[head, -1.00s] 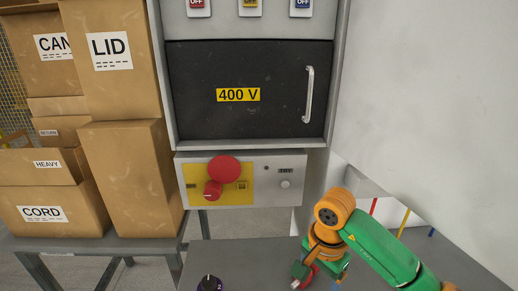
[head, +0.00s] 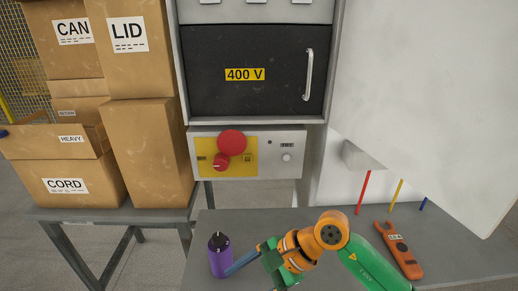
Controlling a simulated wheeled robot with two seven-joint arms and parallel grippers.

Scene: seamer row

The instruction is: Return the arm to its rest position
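My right arm, green with orange joints, comes in from the lower right and reaches left over the grey table. Its gripper (head: 246,262) is low in the head view, pointing left, with a blue finger-like part close to a purple bottle (head: 220,258). The bottle stands upright on the table and has a black cap. I cannot tell whether the gripper touches it, or whether the fingers are open or shut. My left gripper is not in view.
An orange clamp meter (head: 403,255) lies right of my arm. Red (head: 363,192), yellow (head: 396,194) and blue rods stand behind. A control box with a red button (head: 232,143) is beyond the table. Cardboard boxes (head: 150,150) stand left. A white panel (head: 430,100) overhangs the right.

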